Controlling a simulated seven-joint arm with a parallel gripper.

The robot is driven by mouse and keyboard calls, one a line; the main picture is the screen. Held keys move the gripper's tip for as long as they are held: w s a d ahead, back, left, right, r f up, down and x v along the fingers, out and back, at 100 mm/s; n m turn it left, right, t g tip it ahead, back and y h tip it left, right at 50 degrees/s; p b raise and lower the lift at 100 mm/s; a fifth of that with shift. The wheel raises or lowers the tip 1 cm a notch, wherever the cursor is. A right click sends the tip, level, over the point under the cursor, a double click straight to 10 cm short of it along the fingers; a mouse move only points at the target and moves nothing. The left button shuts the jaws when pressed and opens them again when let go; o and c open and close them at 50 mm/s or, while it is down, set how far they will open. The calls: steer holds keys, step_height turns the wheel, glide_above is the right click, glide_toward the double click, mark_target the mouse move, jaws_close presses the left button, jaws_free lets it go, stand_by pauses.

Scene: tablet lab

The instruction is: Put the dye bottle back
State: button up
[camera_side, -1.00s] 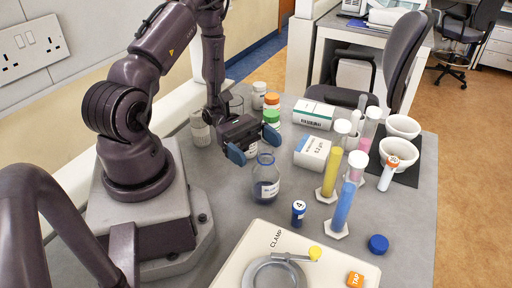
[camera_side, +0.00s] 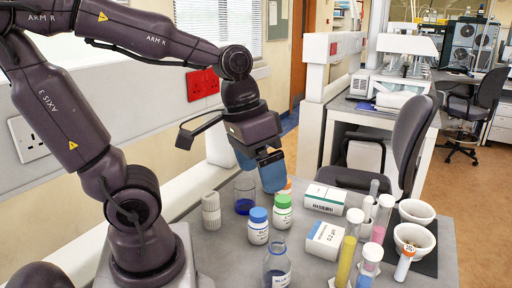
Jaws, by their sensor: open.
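The clear glass bottle (camera_side: 277,268) with a blue-marked label stands upright and uncapped at the lower edge of the view, with its base cut off. It appears to be the dye bottle, though its label is only partly legible. The finger pads partly cover an orange-capped bottle (camera_side: 287,186).
A blue-capped bottle (camera_side: 258,228) and a green-capped bottle (camera_side: 283,213) stand close behind the glass bottle. A ribbed white container (camera_side: 211,211) is left. Two boxes (camera_side: 325,198) (camera_side: 324,242), upright tubes (camera_side: 347,255) and white bowls (camera_side: 416,212) crowd the right.

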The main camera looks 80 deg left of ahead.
steer(key=r+t, duration=0.1)
steer(key=r+m+t, duration=0.1)
steer(key=r+m+t+y, duration=0.1)
steer(key=shift+s+d+r, duration=0.15)
steer(key=shift+s+r, duration=0.15)
steer(key=shift+s, duration=0.1)
